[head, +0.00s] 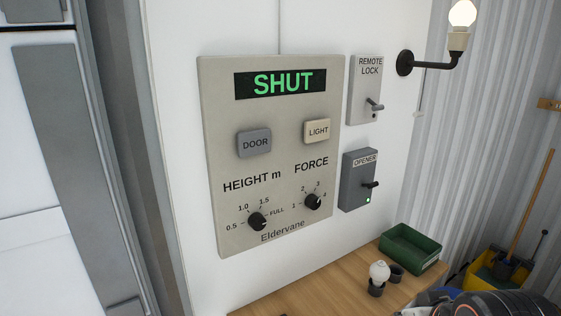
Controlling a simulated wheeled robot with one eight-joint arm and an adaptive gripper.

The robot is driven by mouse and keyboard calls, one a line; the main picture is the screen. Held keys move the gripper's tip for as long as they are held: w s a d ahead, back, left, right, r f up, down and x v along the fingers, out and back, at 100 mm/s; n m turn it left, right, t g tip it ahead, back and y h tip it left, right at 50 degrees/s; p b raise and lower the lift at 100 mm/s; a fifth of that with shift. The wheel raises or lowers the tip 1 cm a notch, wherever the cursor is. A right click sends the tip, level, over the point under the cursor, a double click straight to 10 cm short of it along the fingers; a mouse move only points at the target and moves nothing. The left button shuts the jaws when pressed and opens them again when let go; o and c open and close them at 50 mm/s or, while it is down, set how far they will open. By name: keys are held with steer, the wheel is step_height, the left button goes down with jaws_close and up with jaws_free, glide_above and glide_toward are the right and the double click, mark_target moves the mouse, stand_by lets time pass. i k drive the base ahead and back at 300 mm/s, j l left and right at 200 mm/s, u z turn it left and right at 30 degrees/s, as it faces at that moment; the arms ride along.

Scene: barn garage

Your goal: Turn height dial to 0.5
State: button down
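The height dial (257,221) is a small black knob under the words HEIGHT m, at the lower left of a beige control panel (222,95). Marks 0.5, 1.0, 1.5 and FULL run around it from left to right. Its pointer is too small to read with certainty. The panel's display (287,83) reads SHUT in green. My gripper is not in view; a dark rounded piece at the bottom right corner seems to be part of my arm, well away from the dial.
The force dial (313,202) sits right of the height dial, below the door (254,143) and light (317,131) buttons. Below, a wooden bench (300,291) holds a green tray (411,249) and bulb (379,272).

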mark_target(257, 221)
steer(key=k+j, duration=0.15)
steer(key=j, duration=0.2)
steer(key=k+j, duration=0.1)
steer(key=j, duration=0.25)
steer(key=k+j, duration=0.15)
steer(key=j, duration=0.2)
steer(key=k+j, duration=0.1)
steer(key=j, duration=0.25)
steer(key=z, duration=0.05)
